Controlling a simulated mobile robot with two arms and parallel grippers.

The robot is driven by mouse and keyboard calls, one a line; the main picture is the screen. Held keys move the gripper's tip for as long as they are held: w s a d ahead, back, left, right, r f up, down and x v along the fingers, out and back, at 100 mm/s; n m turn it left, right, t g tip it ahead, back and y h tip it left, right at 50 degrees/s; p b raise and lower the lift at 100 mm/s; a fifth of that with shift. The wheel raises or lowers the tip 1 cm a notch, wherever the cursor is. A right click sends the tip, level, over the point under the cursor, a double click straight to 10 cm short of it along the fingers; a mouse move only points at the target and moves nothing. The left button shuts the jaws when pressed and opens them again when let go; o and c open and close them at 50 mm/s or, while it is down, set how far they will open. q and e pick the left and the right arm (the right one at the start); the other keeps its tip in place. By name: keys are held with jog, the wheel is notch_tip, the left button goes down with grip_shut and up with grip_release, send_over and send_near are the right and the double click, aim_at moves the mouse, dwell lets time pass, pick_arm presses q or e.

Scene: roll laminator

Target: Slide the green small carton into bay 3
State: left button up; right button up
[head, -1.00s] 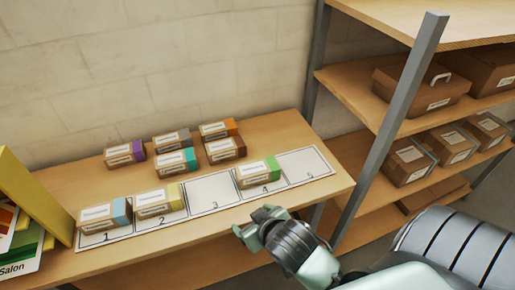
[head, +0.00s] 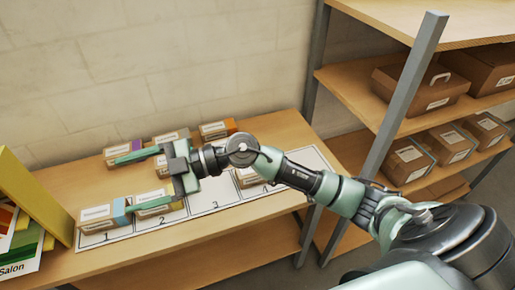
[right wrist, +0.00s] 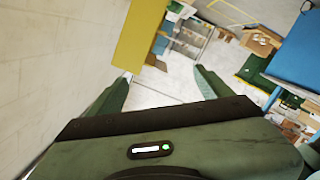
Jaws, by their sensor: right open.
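The green small carton (head: 246,179) stands in bay 4 of the numbered strip. My right arm covers much of it, including its green stripe. Bay 3 (head: 222,192) is bare white, just left of that carton and partly behind my gripper. My right gripper (head: 118,185) is open and empty above the left part of the shelf, its fingers pointing left. In the right wrist view, its two fingers (right wrist: 165,78) are spread with nothing between them. My left gripper is not in view.
A blue-striped carton (head: 97,217) stands in bay 1 and a yellow-striped one in bay 2 (head: 153,212). Purple (head: 118,154), grey (head: 170,138) and orange (head: 215,130) cartons stand behind. A yellow panel (head: 35,190) stands at the left and a metal post (head: 400,110) at the right.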

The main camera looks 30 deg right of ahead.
jog(key=w+d+f+m+g+h, duration=0.2)
jog(key=d+f+g+h, duration=0.2)
jog(key=d+f+h, duration=0.9)
jog(key=d+r+m+h, duration=0.1)
jog(key=d, duration=0.5)
jog(key=d+r+m+h, duration=0.1)
jog(key=d, duration=0.5)
jog(key=d+r+m+g+h, duration=0.1)
jog(key=d+m, duration=0.1)
jog(key=d, duration=0.4)
jog(key=shift+d, duration=0.2)
jog(key=shift+s+d+f, duration=0.1)
jog(key=shift+d+f, duration=0.05)
jog(key=shift+f, duration=0.05)
notch_tip(320, 180, down, 7)
jog(key=shift+f+p, duration=0.15)
jog(key=shift+p, duration=0.35)
